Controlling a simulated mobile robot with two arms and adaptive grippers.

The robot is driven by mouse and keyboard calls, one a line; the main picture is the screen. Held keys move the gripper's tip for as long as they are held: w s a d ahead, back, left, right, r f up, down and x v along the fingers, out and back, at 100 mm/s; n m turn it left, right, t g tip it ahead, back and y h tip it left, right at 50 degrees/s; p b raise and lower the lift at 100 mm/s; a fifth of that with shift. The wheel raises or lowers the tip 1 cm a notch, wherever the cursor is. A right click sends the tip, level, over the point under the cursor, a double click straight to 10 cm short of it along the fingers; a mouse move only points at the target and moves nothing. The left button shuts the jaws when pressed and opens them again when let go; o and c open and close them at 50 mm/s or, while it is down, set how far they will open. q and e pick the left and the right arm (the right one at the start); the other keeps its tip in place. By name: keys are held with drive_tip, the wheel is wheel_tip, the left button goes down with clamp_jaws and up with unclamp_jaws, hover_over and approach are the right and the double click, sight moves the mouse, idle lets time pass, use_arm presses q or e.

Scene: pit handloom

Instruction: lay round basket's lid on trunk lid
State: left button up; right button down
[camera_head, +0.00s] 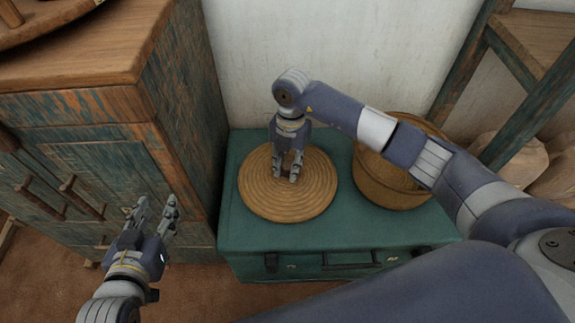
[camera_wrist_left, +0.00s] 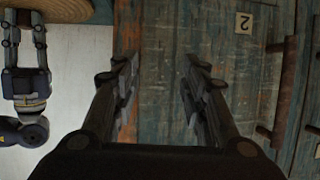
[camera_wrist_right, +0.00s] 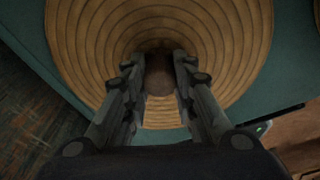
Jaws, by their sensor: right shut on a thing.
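The round basket's lid (camera_head: 300,204), a coiled straw disc, is level over the left part of the green trunk lid (camera_head: 350,228). I cannot tell whether it touches the trunk lid or hovers just above it. My right gripper (camera_head: 287,178) points down at the disc's middle and is shut on its dark knob, which also shows between the fingers in the right wrist view (camera_wrist_right: 160,75). The round basket (camera_head: 375,185) stands open on the trunk's right part, partly hidden by my right arm. My left gripper (camera_head: 158,210) is open and empty in front of the cabinet.
A worn blue-green wooden cabinet (camera_head: 185,110) stands close on the trunk's left. A white wall (camera_head: 330,45) is behind the trunk. A wooden frame (camera_head: 515,100) and pale sacks or jars (camera_head: 510,158) are at the right. Brown floor (camera_head: 215,295) lies in front.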

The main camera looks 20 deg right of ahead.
sight(287, 166)
drive_tip(key=shift+f, duration=0.1)
use_arm(q)
drive_tip(key=shift+w+r, duration=0.15)
use_arm(e)
drive_tip(key=c, duration=1.3)
unclamp_jaws()
drive_tip(key=r, duration=0.2)
drive_tip(key=r+p, duration=0.1)
drive_tip(key=r, duration=0.3)
drive_tip(key=shift+w+d+p, duration=0.2)
drive_tip(key=shift+w+p, duration=0.1)
use_arm(q)
drive_tip(key=s+a+f+g+y+p, duration=0.1)
drive_tip(key=s+a+f+g+y, duration=0.1)
drive_tip(key=s+a+f+g, duration=0.2)
drive_tip(key=shift+s+a+f+g, duration=0.15)
drive_tip(key=shift+s+f+g, duration=1.95)
drive_tip(key=shift+s, duration=1.85)
use_arm(e)
drive_tip(key=shift+w+d+r, duration=0.15)
drive_tip(key=shift+r, duration=1.4)
drive_tip(key=shift+w+d+r, duration=0.1)
drive_tip(key=shift+r, duration=1.4)
use_arm(q)
drive_tip(key=shift+f+t, duration=0.35)
drive_tip(key=shift+t, duration=0.05)
